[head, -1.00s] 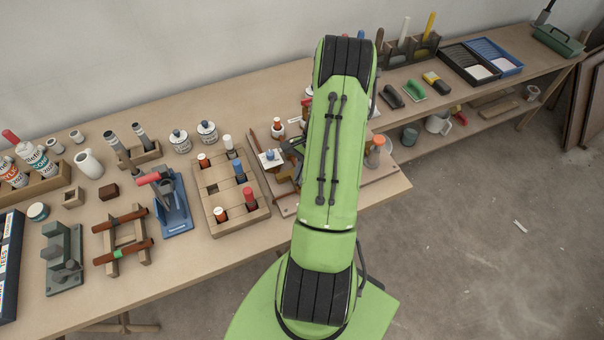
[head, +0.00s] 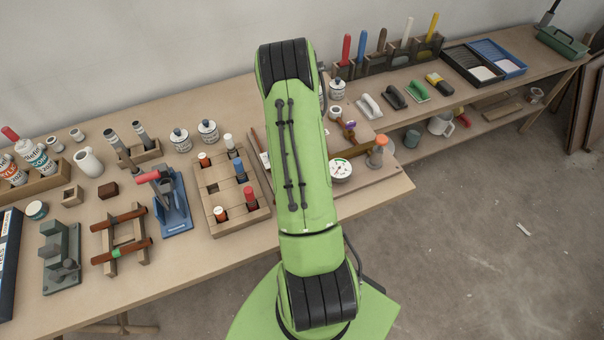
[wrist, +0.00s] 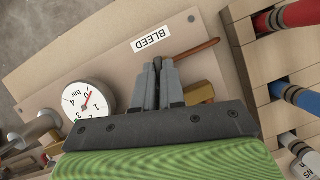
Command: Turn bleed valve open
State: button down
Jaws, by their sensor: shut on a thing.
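In the wrist view my gripper (wrist: 158,85) points down at a wooden board, its two grey fingers close together. They are shut on the bleed valve's handle; a reddish-brown rod (wrist: 200,48) of it sticks out to the right of the fingertips. The grip point itself is hidden between the fingers. A white BLEED label (wrist: 151,39) lies on the board just beyond the fingertips. Brass pipe (wrist: 199,92) shows right of the fingers. A round white gauge (wrist: 88,98) with a red needle stands to the left; it also shows in the head view (head: 340,170). There my arm hides the gripper.
A wooden block rack (head: 207,227) with coloured-handled tools stands close to the left of the board. An orange-topped post (head: 377,150) stands at the board's right. White-capped jars (head: 208,131) stand behind. The bench front edge is close.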

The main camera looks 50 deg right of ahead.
jog(key=shift+w+n+g+h, duration=0.1)
jog(key=shift+n+g+h, duration=0.3)
jog(key=shift+n, duration=1)
jog(key=c, duration=1.2)
grip_release()
jog(key=v, duration=0.5)
jog(key=p+v, duration=0.1)
jog(key=v, duration=0.9)
jog(key=shift+a+r+p, duration=0.2)
jog(key=shift+r+p, duration=0.15)
jog(key=shift+r, duration=0.15)
